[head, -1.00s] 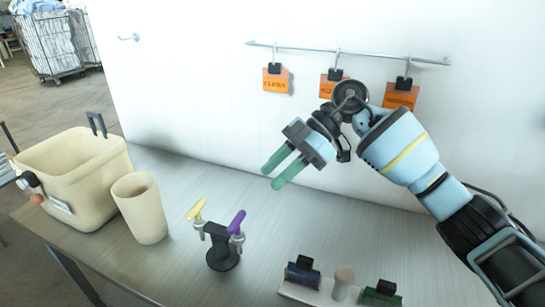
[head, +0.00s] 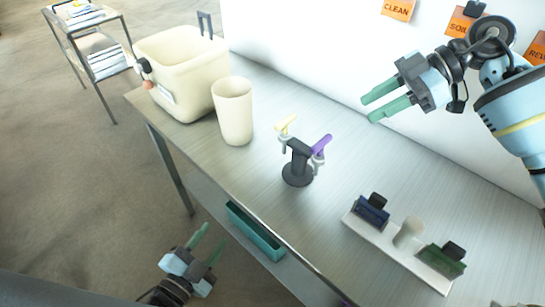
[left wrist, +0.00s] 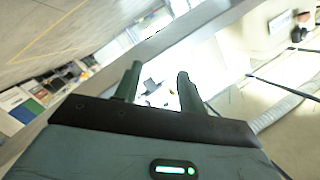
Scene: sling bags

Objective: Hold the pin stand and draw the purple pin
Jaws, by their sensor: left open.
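The pin stand (head: 298,172) is a dark post with a round base, upright on the table. It holds a yellow pin (head: 287,124) on its left side and the purple pin (head: 321,144) on its right side. My left gripper (head: 207,243) is open and empty, low in front of the table's front edge and apart from the stand. Its two green fingers also show spread in the left wrist view (left wrist: 158,85). My right gripper (head: 378,104) is open and empty above the table, to the right of the purple pin and apart from it.
A cream bin (head: 183,66) and a cream cup (head: 233,112) stand left of the pin stand. A white tray (head: 385,243) with dark blue and green clipped blocks lies at right. A teal trough (head: 255,232) sits below the table edge. Orange tags (head: 397,9) hang on the wall.

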